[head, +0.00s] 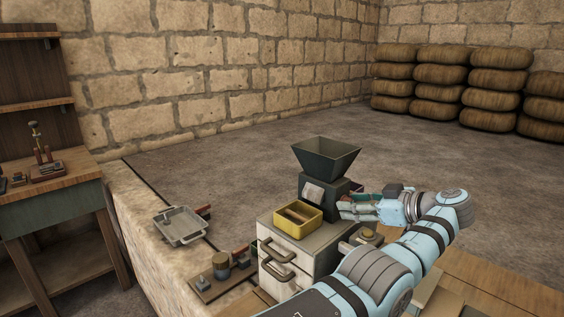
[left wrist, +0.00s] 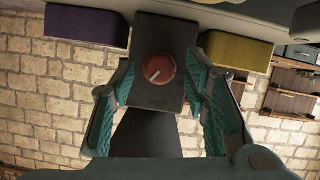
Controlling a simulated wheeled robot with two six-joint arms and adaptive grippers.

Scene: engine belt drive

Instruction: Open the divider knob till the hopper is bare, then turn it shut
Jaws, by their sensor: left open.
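The dark funnel hopper (head: 325,160) stands on the dark divider body (head: 316,196), on top of a pale cabinet. From the head I see a dark inner wall of the hopper but cannot tell what lies lower in it. The red divider knob (left wrist: 159,69) shows in the left wrist view, with a pale slanted mark on its face; the head view does not show it clearly. My left gripper (head: 346,206) is at the divider's right side. Its teal fingers (left wrist: 163,92) are open, one on each side of the divider and knob. My right gripper is not in view.
A yellow tray (head: 288,224) sits left of the divider, with something brown inside. A purple tray (left wrist: 86,27) shows at the divider's other side. The pale cabinet (head: 303,256) has drawer handles. A grey metal pan (head: 180,227) lies on the stone ledge to the left.

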